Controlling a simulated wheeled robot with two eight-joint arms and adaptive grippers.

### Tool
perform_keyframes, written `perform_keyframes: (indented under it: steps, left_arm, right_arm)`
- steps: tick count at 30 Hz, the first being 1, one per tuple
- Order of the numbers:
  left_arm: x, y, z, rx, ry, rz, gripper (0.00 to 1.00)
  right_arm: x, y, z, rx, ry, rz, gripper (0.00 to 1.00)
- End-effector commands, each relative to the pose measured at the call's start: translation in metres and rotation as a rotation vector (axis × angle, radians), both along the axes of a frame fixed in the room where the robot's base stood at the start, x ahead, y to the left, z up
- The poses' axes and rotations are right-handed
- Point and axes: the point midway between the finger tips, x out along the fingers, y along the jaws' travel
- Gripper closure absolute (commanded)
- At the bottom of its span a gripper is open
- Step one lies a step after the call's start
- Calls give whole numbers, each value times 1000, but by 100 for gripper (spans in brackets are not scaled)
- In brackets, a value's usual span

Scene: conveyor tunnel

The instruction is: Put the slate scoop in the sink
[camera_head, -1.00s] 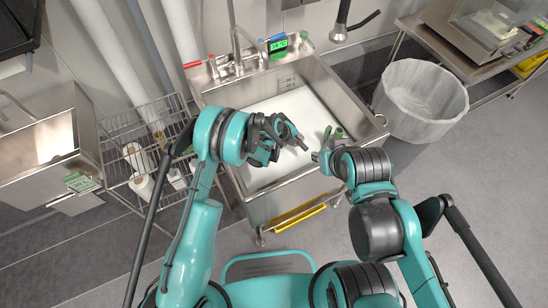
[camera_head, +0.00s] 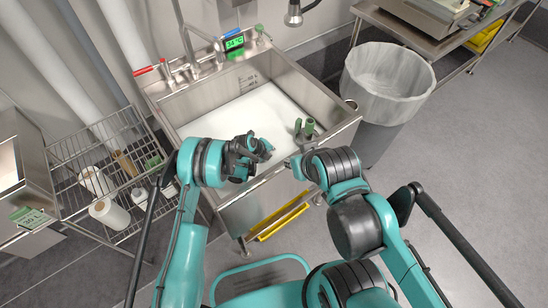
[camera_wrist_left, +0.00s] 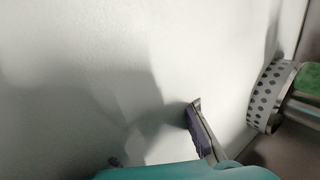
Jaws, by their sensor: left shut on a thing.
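The steel sink (camera_head: 335,122) stands in the middle of the head view, with a white bottom. My left gripper (camera_head: 262,149) is over the front part of the basin, shut on the slate scoop. The scoop is hard to make out in the head view. In the left wrist view, a dark slate-violet piece (camera_wrist_left: 199,130) shows above the teal part, over the white surface; it looks like part of the scoop. My right gripper (camera_head: 293,164) is at the sink's front right rim. Its fingers are too small and hidden to read.
Faucets (camera_head: 190,70) stand at the back. A wire rack (camera_head: 75,160) is left, a lined bin (camera_head: 388,85) right.

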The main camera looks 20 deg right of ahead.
Motion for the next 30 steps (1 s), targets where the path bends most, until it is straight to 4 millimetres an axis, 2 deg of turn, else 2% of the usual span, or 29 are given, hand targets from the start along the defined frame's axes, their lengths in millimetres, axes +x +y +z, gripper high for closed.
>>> perform_keyframes:
  steps: [1,10,11,12,13,23,30]
  left_arm:
    - [0,0,-6,0,0,0,100]
    - [0,0,-6,0,0,0,100]
    - [0,0,-6,0,0,0,76]
    - [0,0,-6,0,0,0,65]
    - [0,0,-6,0,0,0,62]
    - [0,1,-2,0,1,1,62]
    - [-8,20,31,0,0,1,62]
  right_arm:
    - [0,0,-4,0,0,0,74]
    - [0,0,-2,0,0,0,74]
    - [0,0,-2,0,0,0,74]
    - [0,0,-2,0,0,0,74]
    - [0,0,-2,0,0,0,74]
    - [0,0,-1,0,0,0,74]
    - [0,0,17,0,0,0,74]
